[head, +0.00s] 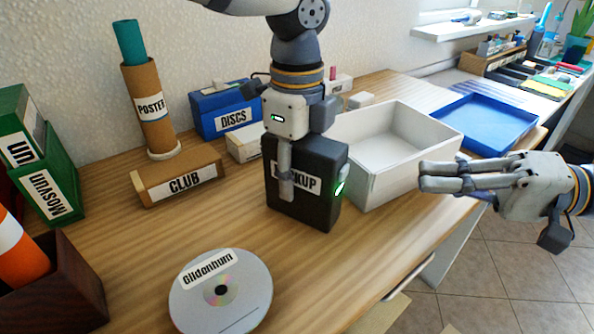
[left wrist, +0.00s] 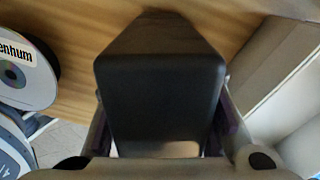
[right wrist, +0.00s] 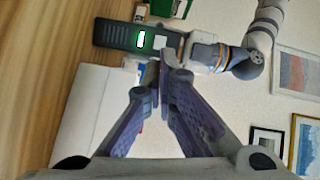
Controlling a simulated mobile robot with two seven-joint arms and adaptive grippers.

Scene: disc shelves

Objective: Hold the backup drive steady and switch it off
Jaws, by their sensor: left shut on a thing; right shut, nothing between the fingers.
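The backup drive (head: 325,205) is a black box standing upright on the wooden desk, its front label partly hidden by a finger. My left gripper (head: 287,182) comes from above and is shut on it, with fingers on either side. In the left wrist view the drive's dark top (left wrist: 165,80) lies between the fingers. A lit green switch (head: 340,186) is on its right side; it also shows in the right wrist view as a white-green lit patch (right wrist: 140,40). My right gripper (head: 428,178) is shut and empty, right of the drive and apart from it.
An open white bin (head: 400,150) stands close behind and right of the drive. A blue tray (head: 490,125) is farther right. A disc (head: 222,295) lies in front on the desk. A CLUB box (head: 180,180) and blue DISCS box (head: 232,112) are at left.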

